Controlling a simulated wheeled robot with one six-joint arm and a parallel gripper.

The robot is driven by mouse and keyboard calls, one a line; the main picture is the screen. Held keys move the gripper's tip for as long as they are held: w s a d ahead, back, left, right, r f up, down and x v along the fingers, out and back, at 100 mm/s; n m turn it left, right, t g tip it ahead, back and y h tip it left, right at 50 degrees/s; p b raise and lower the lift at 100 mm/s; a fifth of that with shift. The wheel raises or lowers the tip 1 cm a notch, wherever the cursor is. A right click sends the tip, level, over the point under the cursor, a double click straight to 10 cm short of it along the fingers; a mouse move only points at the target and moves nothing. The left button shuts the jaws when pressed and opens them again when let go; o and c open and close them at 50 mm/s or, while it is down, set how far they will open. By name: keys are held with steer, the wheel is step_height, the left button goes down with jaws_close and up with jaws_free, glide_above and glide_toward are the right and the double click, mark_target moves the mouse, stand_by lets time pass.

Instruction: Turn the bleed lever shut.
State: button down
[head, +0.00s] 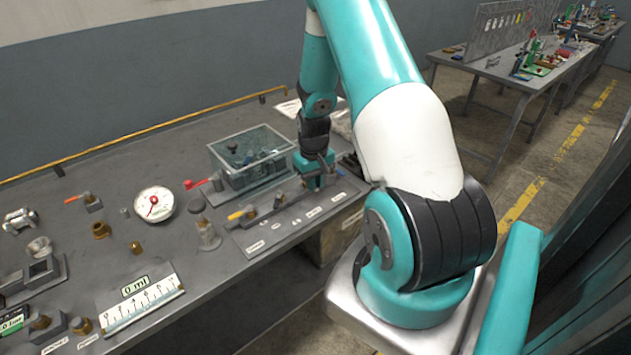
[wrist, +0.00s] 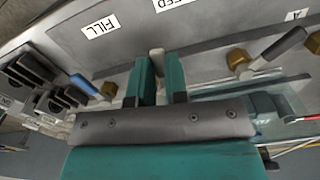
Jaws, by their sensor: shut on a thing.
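My gripper (wrist: 160,66) is shut on a small pale handle (wrist: 157,57), which shows between its two teal fingers in the wrist view. This appears to be the bleed lever; a label ending in "EED" (wrist: 174,2), cut off by the frame edge, lies just above it. The lever's pivot and exact angle are hidden by the fingers. In the head view my gripper (head: 318,181) is down at the right part of the labelled valve panel (head: 270,232), and the held handle cannot be made out there.
A blue-handled lever (wrist: 84,84) beside the "FILL" label (wrist: 100,25) and a grey-handled lever (wrist: 283,44) on a brass fitting flank my gripper. A glass tank (head: 250,157) stands close behind the panel. A gauge (head: 153,203) and a ruler plate (head: 140,303) are further left.

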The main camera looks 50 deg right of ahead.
steer(key=m, duration=0.2)
steer(key=w+a+m, duration=0.1)
steer(key=m, duration=0.1)
steer(key=shift+a+b, duration=0.2)
steer(key=shift+b, duration=0.2)
steer(key=m, duration=0.2)
steer(key=w+m, duration=0.1)
steer(key=m, duration=0.1)
steer(key=shift+a, duration=0.35)
steer(key=m, duration=0.1)
steer(key=w+m, duration=0.1)
steer(key=m, duration=0.1)
steer(key=m+b, duration=0.1)
steer(key=shift+w+a, duration=0.25)
steer(key=shift+w+d+m, duration=0.1)
steer(key=shift+w+m, duration=0.2)
steer(key=shift+m, duration=0.75)
steer(key=shift+w+m, duration=0.3)
steer(key=shift+m, duration=0.75)
steer(key=c, duration=1.1)
jaws_free()
steer(key=shift+b, duration=0.3)
steer(key=shift+r, duration=0.1)
